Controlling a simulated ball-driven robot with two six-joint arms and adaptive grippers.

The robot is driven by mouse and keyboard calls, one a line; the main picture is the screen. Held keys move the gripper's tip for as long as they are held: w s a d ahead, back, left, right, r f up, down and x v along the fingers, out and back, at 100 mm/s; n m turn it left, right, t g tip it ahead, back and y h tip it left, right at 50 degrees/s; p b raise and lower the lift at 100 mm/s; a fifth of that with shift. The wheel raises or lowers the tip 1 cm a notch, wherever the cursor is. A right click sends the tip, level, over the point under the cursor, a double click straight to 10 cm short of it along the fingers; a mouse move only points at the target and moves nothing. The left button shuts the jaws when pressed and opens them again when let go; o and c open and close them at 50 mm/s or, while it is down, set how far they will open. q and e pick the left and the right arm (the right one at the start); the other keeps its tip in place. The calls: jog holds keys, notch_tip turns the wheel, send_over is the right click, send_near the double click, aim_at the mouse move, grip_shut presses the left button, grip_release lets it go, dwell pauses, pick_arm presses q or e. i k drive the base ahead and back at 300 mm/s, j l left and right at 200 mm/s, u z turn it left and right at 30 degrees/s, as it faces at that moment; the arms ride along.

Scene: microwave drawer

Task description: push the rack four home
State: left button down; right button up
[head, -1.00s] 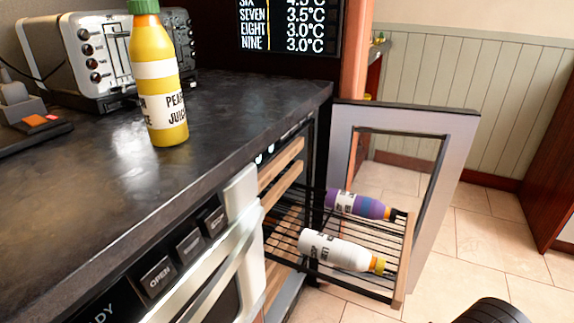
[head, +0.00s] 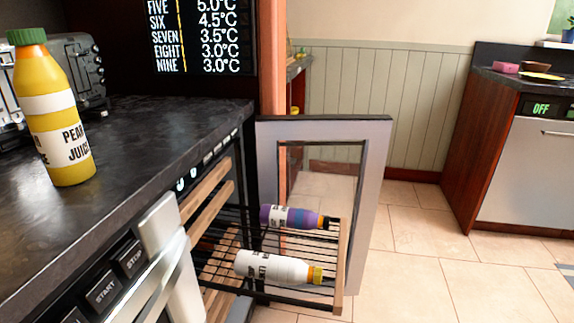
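A pulled-out wire rack (head: 338,285) with a wooden front strip sticks out of the dark cabinet in the head view. A white bottle (head: 272,268) with a yellow cap and a purple bottle (head: 290,216) lie on their sides on it. Wooden fronts of other racks (head: 205,192) sit further in, above it. I cannot tell from the picture which number the pulled-out rack has. The cabinet's framed glass door (head: 375,165) stands open behind the rack. Neither of my grippers is in view.
A yellow pear juice bottle (head: 58,110) stands on the dark counter (head: 140,125) at left. A temperature board (head: 205,35) hangs behind. The tiled floor (head: 440,265) right of the rack is clear.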

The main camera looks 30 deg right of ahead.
aim_at(336, 310)
jog(key=l+z, duration=0.45)
jog(key=z, duration=0.25)
jog(key=l+z, duration=0.35)
jog(key=k+j, duration=0.05)
